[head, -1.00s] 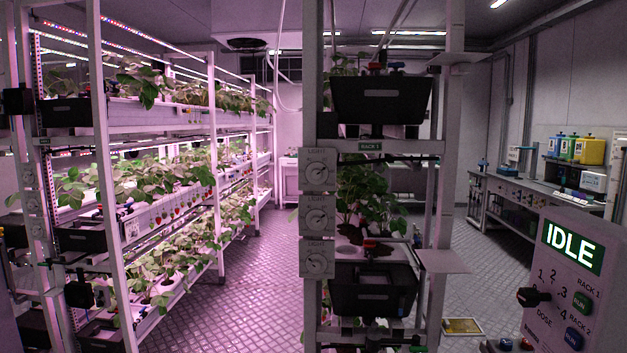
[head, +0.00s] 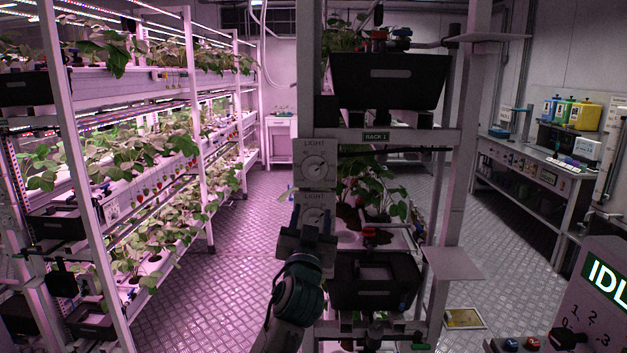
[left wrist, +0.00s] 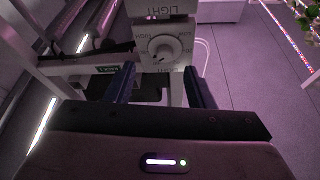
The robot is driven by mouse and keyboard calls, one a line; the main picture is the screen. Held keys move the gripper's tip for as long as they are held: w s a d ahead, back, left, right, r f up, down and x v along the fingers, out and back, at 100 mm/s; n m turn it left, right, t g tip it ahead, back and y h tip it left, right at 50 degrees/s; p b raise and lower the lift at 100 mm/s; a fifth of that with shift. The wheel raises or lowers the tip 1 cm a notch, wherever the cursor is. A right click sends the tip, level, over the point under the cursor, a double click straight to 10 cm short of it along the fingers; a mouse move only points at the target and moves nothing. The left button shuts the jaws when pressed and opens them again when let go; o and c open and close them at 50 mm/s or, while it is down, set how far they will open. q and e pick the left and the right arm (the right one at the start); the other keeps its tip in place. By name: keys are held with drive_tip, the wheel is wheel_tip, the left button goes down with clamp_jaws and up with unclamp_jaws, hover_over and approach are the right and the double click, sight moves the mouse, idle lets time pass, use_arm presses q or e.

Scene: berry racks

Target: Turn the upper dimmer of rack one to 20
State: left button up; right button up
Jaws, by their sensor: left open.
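The upper dimmer (head: 316,169) of rack one is a round pale knob on a white LIGHT plate on the rack's front post. Its setting is too small to read. A second dimmer (head: 313,215) sits below it; the lower one is hidden behind my arm. My left gripper (head: 308,238) is open, in front of the post below the second dimmer in the picture. The left wrist view appears upside down. There the open fingers (left wrist: 160,82) point at a knob (left wrist: 165,48), apparently the upper one by the rack label beside it. Nothing is between the fingers.
The RACK 1 label (head: 375,136) is on the crossbar right of the upper dimmer. Black bins (head: 388,80) and strawberry plants fill this rack. A white shelf plate (head: 456,262) juts out right. The aisle floor (head: 240,240) left of the post is clear.

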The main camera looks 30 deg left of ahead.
sight(314, 172)
use_arm(q)
drive_tip(key=shift+y, duration=0.3)
drive_tip(key=p+x, duration=0.1)
drive_tip(key=x, duration=0.2)
drive_tip(key=r+p+x, duration=0.1)
drive_tip(key=p+x, duration=0.1)
drive_tip(key=x, duration=0.1)
drive_tip(key=s+r+p+x, duration=0.1)
drive_tip(key=p+x, duration=0.1)
drive_tip(key=x, duration=0.2)
drive_tip(key=shift+r, duration=0.15)
drive_tip(key=shift+w+a, duration=0.1)
drive_tip(key=shift+w, duration=0.25)
drive_tip(key=shift+c, duration=0.4)
